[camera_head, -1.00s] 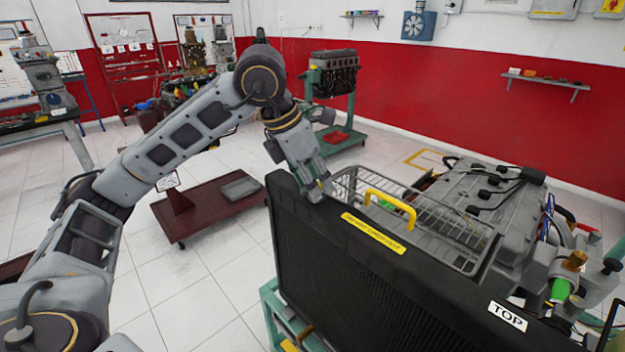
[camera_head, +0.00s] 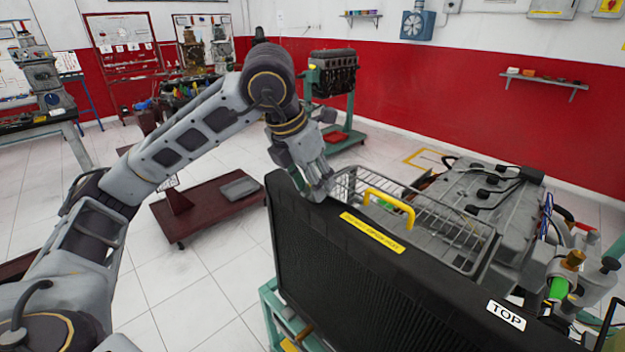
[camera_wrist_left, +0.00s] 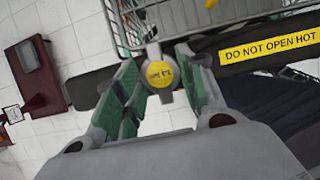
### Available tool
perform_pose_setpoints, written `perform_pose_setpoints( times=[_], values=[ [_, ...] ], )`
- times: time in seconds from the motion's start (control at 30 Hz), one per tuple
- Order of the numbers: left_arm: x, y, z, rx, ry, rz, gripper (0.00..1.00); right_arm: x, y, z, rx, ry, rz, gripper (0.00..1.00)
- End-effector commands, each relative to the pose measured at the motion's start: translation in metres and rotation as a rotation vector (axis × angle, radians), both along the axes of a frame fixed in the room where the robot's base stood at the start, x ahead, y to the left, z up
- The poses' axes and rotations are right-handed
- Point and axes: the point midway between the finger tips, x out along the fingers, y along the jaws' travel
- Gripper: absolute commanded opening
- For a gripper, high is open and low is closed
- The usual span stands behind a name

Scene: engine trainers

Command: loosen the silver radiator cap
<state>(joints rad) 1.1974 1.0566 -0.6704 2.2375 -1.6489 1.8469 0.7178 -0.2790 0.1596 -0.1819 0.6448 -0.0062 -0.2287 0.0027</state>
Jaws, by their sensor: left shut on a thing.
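The silver radiator cap (camera_wrist_left: 160,73), with a round yellow label on top, shows in the left wrist view between the green pads of my left gripper (camera_wrist_left: 165,85). The gripper is shut on the cap, with a finger on each side. In the head view my left gripper (camera_head: 318,185) points down at the left end of the top of the black radiator (camera_head: 350,275), and its fingers hide the cap there. My right gripper is not in view.
A yellow "DO NOT OPEN HOT" label (camera_head: 372,232) lies on the radiator top beside the gripper. A wire basket (camera_head: 455,235) and a yellow handle (camera_head: 390,203) stand just behind. The engine (camera_head: 490,195) is to the right. A low red cart (camera_head: 200,210) stands on the floor at left.

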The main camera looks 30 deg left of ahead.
Motion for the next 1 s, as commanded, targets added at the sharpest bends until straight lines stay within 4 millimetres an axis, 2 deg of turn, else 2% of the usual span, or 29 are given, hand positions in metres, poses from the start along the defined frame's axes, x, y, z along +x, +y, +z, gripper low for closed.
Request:
perform_pose_setpoints(
  times=[0.03,0.07,0.23,0.47,0.57,0.67,0.87,1.0],
  values=[
    [0.0,0.0,-0.001,-0.001,0.001,0.001,0.16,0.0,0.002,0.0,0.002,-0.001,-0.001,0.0],
    [0.0,0.0,-0.001,-0.001,0.001,0.001,0.41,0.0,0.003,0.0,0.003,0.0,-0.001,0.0],
    [0.0,0.0,-0.001,-0.001,0.001,0.0,0.61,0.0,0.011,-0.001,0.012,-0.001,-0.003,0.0],
    [0.0,0.0,0.0,-0.001,0.001,0.0,0.61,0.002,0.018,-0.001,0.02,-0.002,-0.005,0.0],
    [0.0,0.0,0.0,0.0,0.0,0.0,0.61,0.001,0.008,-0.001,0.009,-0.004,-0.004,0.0],
    [-0.001,0.0,0.002,-0.001,-0.001,0.0,0.61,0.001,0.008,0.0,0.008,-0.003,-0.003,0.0],
    [-0.005,0.002,0.014,-0.001,-0.002,0.001,0.61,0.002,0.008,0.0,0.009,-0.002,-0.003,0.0],
    [-0.011,0.004,0.029,0.0,-0.002,0.0,0.61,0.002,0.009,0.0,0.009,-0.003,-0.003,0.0]
  ],
)
